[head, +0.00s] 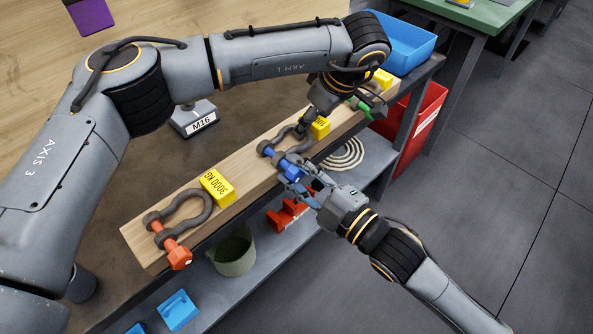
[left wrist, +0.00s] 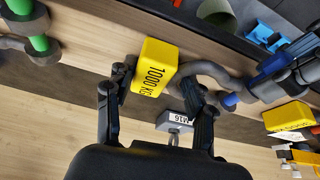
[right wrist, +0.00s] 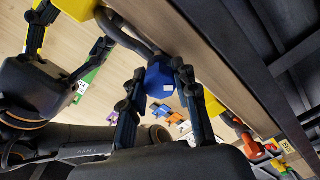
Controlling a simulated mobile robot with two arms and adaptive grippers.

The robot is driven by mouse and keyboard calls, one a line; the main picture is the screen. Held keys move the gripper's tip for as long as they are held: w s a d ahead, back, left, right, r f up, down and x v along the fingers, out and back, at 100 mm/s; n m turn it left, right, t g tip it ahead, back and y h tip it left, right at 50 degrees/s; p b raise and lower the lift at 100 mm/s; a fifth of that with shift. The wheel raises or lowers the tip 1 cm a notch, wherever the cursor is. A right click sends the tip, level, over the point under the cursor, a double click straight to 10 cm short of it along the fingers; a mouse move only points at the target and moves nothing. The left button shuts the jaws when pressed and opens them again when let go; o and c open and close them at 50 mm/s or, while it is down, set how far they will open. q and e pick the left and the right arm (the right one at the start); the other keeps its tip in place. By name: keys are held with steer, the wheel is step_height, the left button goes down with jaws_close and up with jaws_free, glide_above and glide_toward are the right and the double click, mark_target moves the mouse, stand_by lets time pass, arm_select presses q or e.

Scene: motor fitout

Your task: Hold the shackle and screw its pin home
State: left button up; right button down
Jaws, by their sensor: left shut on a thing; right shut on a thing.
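The wooden beam (head: 255,172) runs along the bench edge. A red-pinned shackle (head: 178,215) with a yellow 3000 KG block (head: 217,186) lies at its left end; a green pin (head: 366,110) shows farther right. An M16 stand (head: 200,124) is behind. A blue bin (head: 405,45) is at the back right.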

arm_select(q)
steer(key=shift+w+a, duration=0.1)
arm_select(e)
steer(key=m, duration=0.3)
steer(key=shift+s+m, duration=0.1)
steer(key=shift+m, duration=0.3)
steer(key=m, duration=0.3)
steer(key=shift+a+f+m, duration=0.1)
steer(key=shift+m, duration=0.2)
steer(key=m, duration=0.3)
steer(key=shift+s+m, duration=0.1)
steer(key=shift+m, duration=0.2)
steer(key=m, duration=0.4)
steer(key=shift+m, duration=0.3)
steer(key=m, duration=1)
steer(key=shift+m, duration=0.4)
